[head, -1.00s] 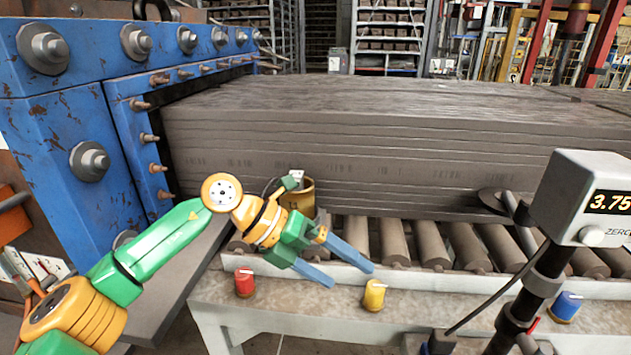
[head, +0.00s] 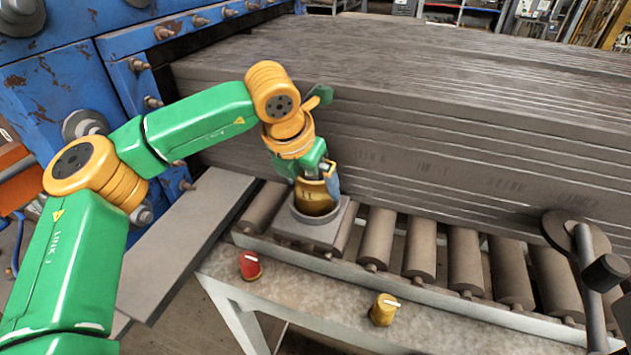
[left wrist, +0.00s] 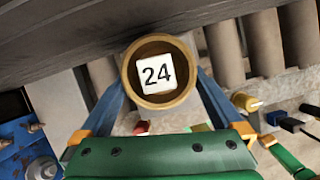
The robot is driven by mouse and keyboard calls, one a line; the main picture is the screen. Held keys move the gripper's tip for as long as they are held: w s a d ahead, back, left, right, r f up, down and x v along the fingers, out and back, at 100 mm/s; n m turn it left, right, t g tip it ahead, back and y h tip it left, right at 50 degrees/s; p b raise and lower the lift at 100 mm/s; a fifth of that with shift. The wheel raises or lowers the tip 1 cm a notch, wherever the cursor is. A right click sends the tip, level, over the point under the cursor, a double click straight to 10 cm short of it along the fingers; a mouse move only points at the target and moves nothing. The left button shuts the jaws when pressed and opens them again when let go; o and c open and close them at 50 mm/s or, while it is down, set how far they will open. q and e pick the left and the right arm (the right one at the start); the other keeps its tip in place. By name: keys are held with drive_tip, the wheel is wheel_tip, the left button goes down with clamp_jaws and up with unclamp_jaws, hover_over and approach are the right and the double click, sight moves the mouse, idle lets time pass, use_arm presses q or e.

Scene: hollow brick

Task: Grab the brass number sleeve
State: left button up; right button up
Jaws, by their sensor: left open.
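The brass number sleeve (head: 316,201) stands upright on a square grey base on the rollers, in front of the stack of slabs. In the left wrist view, I look down into its round brass rim (left wrist: 164,103). A white block marked 24 (left wrist: 156,74) sits inside it. My left gripper (head: 317,185) points down at the sleeve. Its blue fingers are open, one on each side of the sleeve in the wrist view; I cannot tell whether they touch it. The gripper hides the sleeve's upper part in the head view. My right gripper is not in view.
The grey slab stack (head: 430,130) rises close behind the sleeve. Rollers (head: 415,248) run to the right. A red knob (head: 250,265) and a yellow knob (head: 384,310) stand on the front ledge. A blue machine frame (head: 60,100) is at left.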

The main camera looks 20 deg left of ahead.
use_arm(q)
drive_tip(key=shift+x, duration=1.15)
drive_tip(key=shift+w+r, duration=0.15)
drive_tip(key=c, duration=1.6)
